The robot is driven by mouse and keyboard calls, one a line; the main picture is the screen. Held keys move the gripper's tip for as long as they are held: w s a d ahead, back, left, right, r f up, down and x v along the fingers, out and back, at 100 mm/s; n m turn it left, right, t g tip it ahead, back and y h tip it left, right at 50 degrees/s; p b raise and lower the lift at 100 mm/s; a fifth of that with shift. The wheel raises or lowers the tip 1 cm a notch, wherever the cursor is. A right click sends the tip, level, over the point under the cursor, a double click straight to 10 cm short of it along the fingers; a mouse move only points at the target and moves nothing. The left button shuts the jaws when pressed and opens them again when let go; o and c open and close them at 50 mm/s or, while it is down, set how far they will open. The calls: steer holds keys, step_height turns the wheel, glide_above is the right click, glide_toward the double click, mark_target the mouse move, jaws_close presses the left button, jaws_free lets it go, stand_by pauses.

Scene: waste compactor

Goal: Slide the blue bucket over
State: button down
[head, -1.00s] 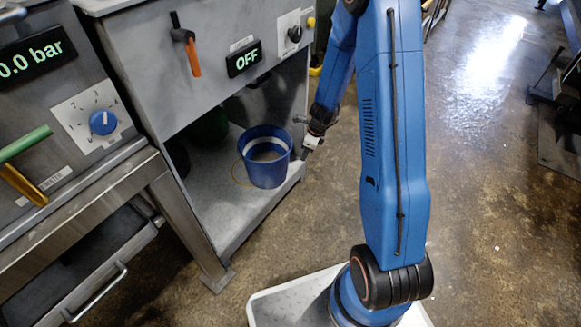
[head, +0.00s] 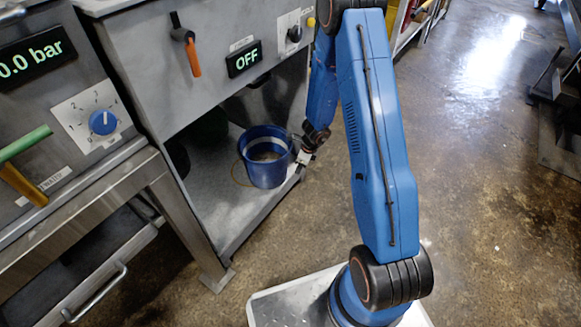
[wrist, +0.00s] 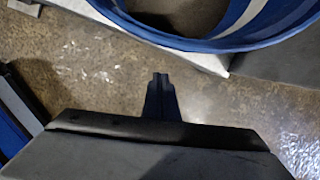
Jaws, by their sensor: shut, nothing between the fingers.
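The blue bucket (head: 266,172) stands upright on the low shelf (head: 222,205) under the machine with the OFF display, close to the shelf's open edge. It has a white band inside. In the wrist view the bucket's rim (wrist: 225,43) fills the top right. My gripper (head: 302,159) is at the bucket's right side, low down near the shelf edge. In the wrist view my gripper's fingers (wrist: 160,80) are together with nothing between them, and the rim lies just beyond them. I cannot tell whether they touch the bucket.
A dark green round container (head: 207,128) sits farther back on the shelf, in shadow. A metal leg (head: 205,250) supports the left end of the shelf. The concrete floor (head: 470,220) to the right is open.

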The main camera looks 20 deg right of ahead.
steer(key=shift+w+a+f, duration=0.1)
steer(key=shift+w+a, duration=1.2)
steer(key=shift+a, duration=0.3)
